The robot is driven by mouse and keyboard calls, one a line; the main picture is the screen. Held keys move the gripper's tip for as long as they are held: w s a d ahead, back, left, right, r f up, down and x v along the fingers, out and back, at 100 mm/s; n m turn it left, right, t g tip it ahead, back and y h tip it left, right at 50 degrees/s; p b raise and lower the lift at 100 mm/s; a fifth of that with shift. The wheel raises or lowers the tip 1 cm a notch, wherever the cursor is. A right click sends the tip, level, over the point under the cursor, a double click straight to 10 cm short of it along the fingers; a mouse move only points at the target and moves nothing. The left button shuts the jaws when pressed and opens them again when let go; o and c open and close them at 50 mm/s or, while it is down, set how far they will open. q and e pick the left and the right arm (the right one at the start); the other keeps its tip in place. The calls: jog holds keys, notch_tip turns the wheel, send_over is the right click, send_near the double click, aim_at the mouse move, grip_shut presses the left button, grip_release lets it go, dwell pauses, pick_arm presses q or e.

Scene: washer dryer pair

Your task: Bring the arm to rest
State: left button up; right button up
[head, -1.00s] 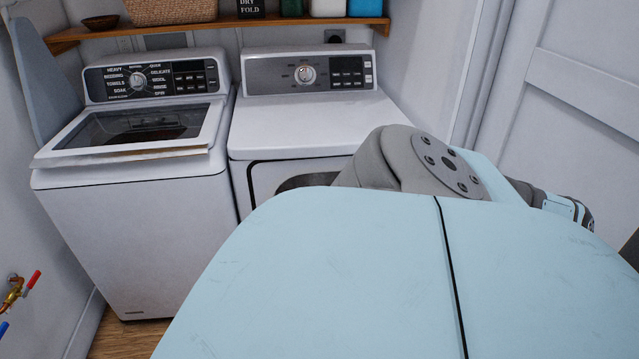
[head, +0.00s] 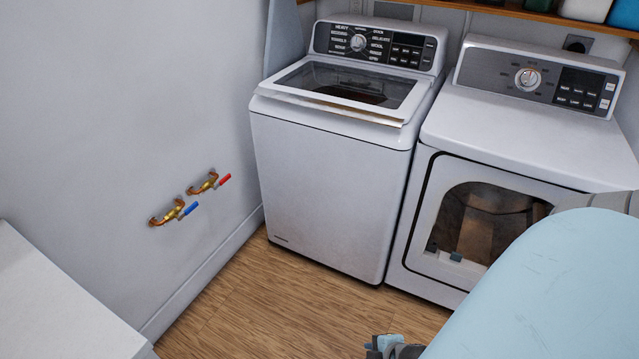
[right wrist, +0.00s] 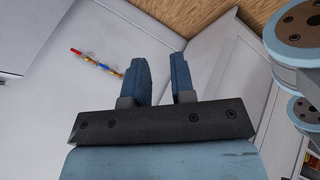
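My right gripper (right wrist: 161,68) shows in the right wrist view with its two blue fingers apart and nothing between them. In the head view, a large pale blue part of my arm covers the lower right. A small piece of my own hardware shows at the bottom edge of the head view, and I cannot tell which arm it belongs to. My left gripper is not identifiable in either view.
A white washer (head: 325,190) stands beside a white dryer (head: 535,125) with a dark door window. Two pipe valves (head: 180,208) stick out from the left wall. A white surface (head: 55,310) is at lower left. Wooden floor (head: 265,305) lies clear between. A shelf (head: 520,12) runs above.

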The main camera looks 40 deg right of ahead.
jog(key=w+a+r+m+t+y, duration=0.2)
jog(key=w+a+r+m+y, duration=0.15)
jog(key=w+r, duration=0.35)
jog(key=w+a+r+m+t, duration=0.15)
jog(key=a+m, duration=0.35)
jog(key=a, duration=0.9)
pick_arm(q)
notch_tip(320, 180, down, 5)
jog(key=d+t+b, duration=0.1)
jog(key=b, duration=1)
pick_arm(e)
notch_tip(320, 180, down, 4)
jog(key=y, duration=0.1)
pick_arm(q)
notch_tip(320, 180, up, 18)
jog(key=a+p, duration=0.2)
jog(key=p, duration=2.4)
jog(key=shift+s+r+m+g+p, duration=0.15)
jog(key=shift+s+m+g+p, duration=0.15)
jog(key=shift+s+p, duration=0.1)
pick_arm(e)
notch_tip(320, 180, up, 18)
jog(key=s+d, duration=0.1)
jog(key=shift+d+f+n+h, duration=0.15)
jog(key=shift+n+h, duration=0.2)
jog(key=shift+n, duration=0.1)
pick_arm(q)
jog(key=shift+d+r, duration=0.1)
